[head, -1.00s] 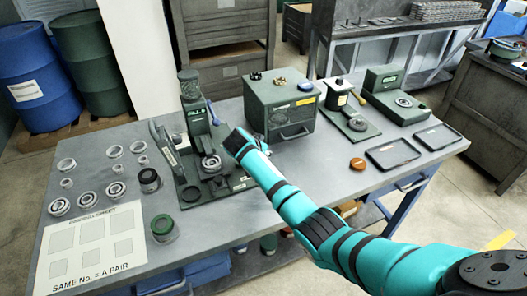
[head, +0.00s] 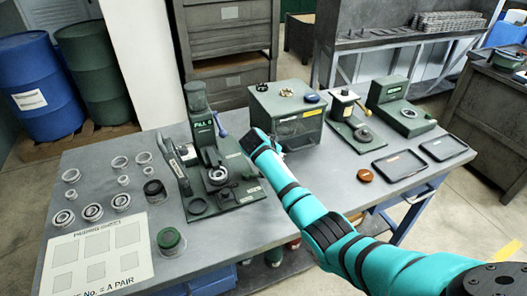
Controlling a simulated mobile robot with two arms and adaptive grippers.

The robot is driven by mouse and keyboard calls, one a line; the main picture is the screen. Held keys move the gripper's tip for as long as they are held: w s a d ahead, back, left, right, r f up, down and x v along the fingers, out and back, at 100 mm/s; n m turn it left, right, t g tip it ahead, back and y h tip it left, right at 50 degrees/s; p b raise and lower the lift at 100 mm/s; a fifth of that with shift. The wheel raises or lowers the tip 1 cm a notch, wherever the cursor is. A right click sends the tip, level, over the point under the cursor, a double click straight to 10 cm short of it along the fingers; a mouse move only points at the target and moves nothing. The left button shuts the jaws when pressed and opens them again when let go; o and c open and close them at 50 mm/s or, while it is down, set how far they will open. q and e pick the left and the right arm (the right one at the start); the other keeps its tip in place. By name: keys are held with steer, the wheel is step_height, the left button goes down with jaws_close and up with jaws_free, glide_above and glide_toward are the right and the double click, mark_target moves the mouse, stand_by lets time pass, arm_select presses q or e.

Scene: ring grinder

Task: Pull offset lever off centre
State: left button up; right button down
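The green grinder (head: 213,165) stands left of centre on the table. A lever with a blue handle (head: 221,131) sticks out at the right of its upright column; I cannot tell for sure that this is the offset lever. A dark upright arm-like part (head: 175,163) stands at the machine's left side. My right arm reaches in from the lower right. My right gripper (head: 251,141) is just right of the blue handle, apparently apart from it. Its fingers are small and dark, and their opening does not show. My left gripper is not in view.
A green cabinet (head: 288,125) stands close behind and right of my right gripper. Several rings lie at the left, near the printed sheet (head: 98,256). Two black-rimmed trays (head: 399,165) and two more green devices stand at the right.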

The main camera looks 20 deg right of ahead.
steer(key=a, duration=0.1)
steer(key=a+r, duration=0.2)
steer(key=shift+s, duration=0.25)
steer(key=s+r, duration=0.1)
steer(key=s+a+r+b, duration=0.1)
steer(key=r, duration=0.1)
steer(key=s+a+r, duration=0.1)
steer(key=shift+s+a+r, duration=0.15)
steer(key=shift+s+r, duration=0.1)
steer(key=shift+s, duration=0.05)
steer(key=shift+a+r+b, duration=0.1)
steer(key=shift+a+b, duration=0.1)
steer(key=shift+b, duration=0.1)
steer(key=shift+w, duration=0.1)
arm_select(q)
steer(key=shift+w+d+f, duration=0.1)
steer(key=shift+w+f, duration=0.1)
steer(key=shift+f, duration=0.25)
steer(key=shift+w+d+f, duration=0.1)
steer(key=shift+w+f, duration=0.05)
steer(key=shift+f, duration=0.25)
arm_select(e)
steer(key=shift+r, duration=0.15)
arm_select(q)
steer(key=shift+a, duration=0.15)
